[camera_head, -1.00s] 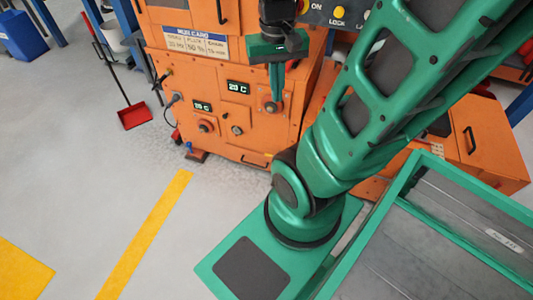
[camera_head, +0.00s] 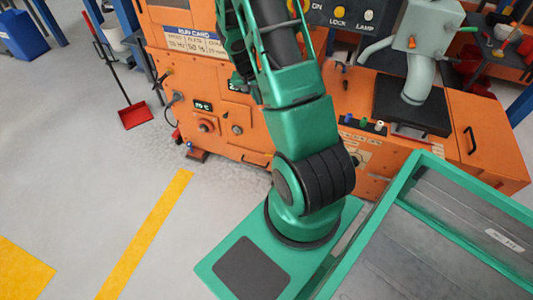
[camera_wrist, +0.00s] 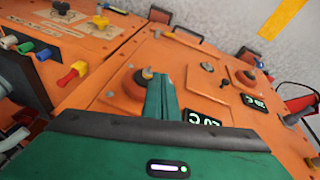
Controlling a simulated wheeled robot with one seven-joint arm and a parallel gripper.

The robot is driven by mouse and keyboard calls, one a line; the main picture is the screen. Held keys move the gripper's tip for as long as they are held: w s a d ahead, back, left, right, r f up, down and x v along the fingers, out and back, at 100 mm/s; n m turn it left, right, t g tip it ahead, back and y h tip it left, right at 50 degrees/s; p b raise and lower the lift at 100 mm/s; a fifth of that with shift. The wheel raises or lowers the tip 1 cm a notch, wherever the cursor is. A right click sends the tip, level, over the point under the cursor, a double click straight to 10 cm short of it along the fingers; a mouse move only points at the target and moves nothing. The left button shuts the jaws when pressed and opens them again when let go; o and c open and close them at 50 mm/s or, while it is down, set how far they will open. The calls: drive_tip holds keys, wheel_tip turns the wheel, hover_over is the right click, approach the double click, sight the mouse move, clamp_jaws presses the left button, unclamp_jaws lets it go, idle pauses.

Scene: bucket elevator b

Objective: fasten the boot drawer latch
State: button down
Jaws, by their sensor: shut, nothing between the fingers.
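My gripper (camera_wrist: 160,84) is shut and empty in the wrist view. Its green fingertips are close to a round orange fitting with a dark knob (camera_wrist: 141,76) on the orange machine front; I cannot tell whether they touch it. My arm hides the gripper in the head view. A low panel with a black handle (camera_head: 254,162), probably the boot drawer, is at the machine's bottom; a dark handle also shows in the wrist view (camera_wrist: 189,37). A small knob on a square plate (camera_wrist: 207,67) is beyond the fingertips. I cannot tell which fitting is the latch.
Temperature displays (camera_wrist: 203,118) and a round orange knob (camera_wrist: 248,77) are on the machine front. Coloured knobs (camera_head: 362,123) line the orange bench at right.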

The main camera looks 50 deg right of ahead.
wheel_tip(320, 180, down, 28)
drive_tip(key=d+m, duration=0.2)
drive_tip(key=shift+w+d+t+h, duration=0.15)
drive_tip(key=shift+w+t+h, duration=0.1)
drive_tip(key=shift+t+h, duration=0.15)
drive_tip(key=shift+f, duration=0.1)
drive_tip(key=s+x, duration=0.1)
drive_tip(key=x, duration=1.2)
drive_tip(key=shift+f, duration=0.5)
